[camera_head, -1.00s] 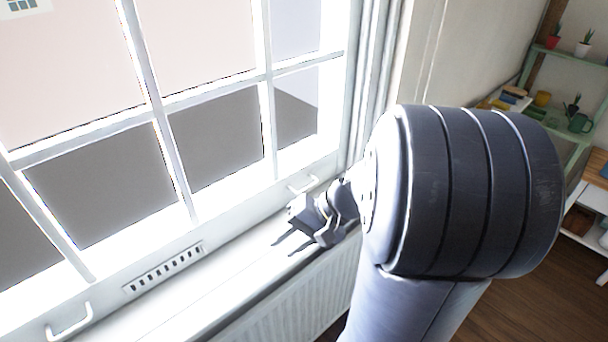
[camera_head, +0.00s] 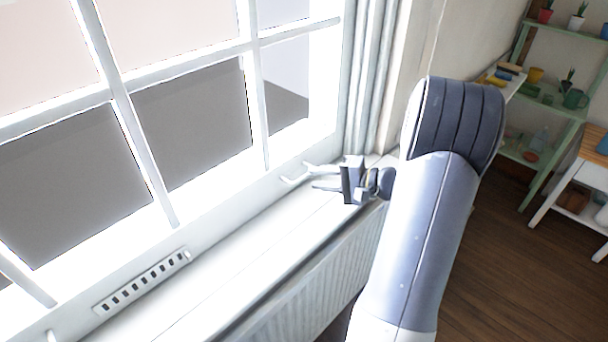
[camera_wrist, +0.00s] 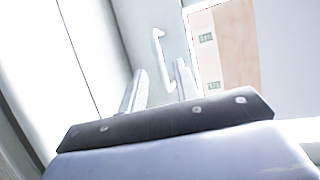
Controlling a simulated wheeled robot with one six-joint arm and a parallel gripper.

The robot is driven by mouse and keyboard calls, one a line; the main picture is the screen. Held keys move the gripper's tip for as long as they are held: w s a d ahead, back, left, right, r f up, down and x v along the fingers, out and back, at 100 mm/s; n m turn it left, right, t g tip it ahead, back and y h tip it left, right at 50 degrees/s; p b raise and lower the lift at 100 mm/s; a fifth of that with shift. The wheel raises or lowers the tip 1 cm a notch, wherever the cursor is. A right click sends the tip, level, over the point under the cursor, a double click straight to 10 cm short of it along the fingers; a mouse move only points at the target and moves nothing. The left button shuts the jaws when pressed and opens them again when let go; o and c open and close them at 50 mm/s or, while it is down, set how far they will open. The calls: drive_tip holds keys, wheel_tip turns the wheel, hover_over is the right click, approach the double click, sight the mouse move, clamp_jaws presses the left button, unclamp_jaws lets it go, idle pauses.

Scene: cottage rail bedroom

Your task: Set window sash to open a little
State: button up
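The white multi-pane window sash (camera_head: 120,100) fills the left of the head view. Its bottom rail runs along the sill, and I see no clear gap there. A white handle (camera_head: 292,180) is on the rail's right part; in the wrist view the handle (camera_wrist: 160,60) stands just ahead of the fingertips, roughly in line with the space between them. My gripper (camera_head: 313,176) is open and empty, fingers pointing left towards this handle; its two fingers also show in the wrist view (camera_wrist: 161,70). Contact with the handle cannot be told.
A slotted vent (camera_head: 145,280) sits on the rail, left of the handle. A second handle (camera_head: 52,336) is cut off at the bottom left. The bright sill (camera_head: 215,265) is bare above a ribbed radiator (camera_head: 285,300). Green shelves (camera_head: 550,100) and a white table (camera_head: 580,170) stand right.

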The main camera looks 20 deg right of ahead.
sight(305, 177)
drive_tip(key=x, duration=0.5)
clamp_jaws()
drive_tip(key=shift+r+p, duration=0.1)
drive_tip(key=shift+p, duration=0.2)
idle(0.3)
